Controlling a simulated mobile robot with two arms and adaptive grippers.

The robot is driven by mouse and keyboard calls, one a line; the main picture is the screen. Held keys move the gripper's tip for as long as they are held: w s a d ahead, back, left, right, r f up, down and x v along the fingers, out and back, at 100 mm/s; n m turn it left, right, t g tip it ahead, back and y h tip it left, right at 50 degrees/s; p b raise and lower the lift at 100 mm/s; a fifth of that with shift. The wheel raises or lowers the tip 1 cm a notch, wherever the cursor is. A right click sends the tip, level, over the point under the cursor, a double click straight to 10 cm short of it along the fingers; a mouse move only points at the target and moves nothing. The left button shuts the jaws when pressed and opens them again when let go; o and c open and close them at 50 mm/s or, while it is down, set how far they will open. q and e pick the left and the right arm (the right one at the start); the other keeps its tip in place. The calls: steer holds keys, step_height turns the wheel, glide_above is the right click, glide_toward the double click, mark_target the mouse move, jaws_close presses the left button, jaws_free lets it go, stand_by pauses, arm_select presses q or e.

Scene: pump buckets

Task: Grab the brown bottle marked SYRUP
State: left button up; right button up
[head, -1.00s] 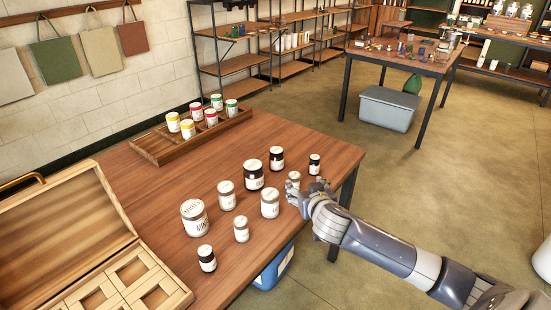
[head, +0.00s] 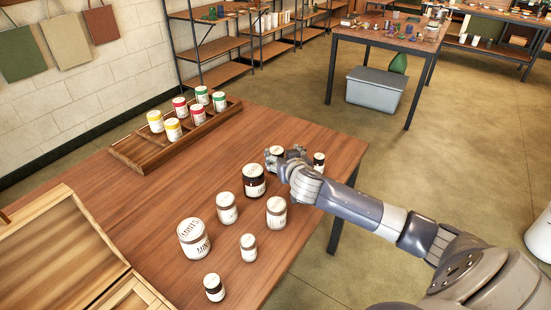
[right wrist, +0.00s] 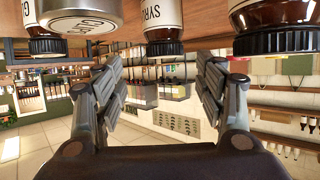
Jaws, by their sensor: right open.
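The brown bottle marked SYRUP (right wrist: 163,22) shows in the right wrist view, upside down, at the top middle between my fingers' directions. My left gripper is in neither view.
A large dark jar (head: 254,182) stands close left of my gripper, and a small dark bottle (head: 319,162) stands to its right. A silver-lidded jar (right wrist: 80,18) is close by in the wrist view. Several jars stand nearer; a wooden tray (head: 140,160) is at back left.

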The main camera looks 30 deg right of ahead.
mark_target(277, 151)
steer(key=shift+a+p+x, duration=0.2)
steer(key=shift+x, duration=1.65)
steer(key=shift+a+p+x, duration=0.15)
steer(key=shift+x, duration=1.7)
steer(key=shift+f, duration=0.2)
steer(key=c, duration=1.3)
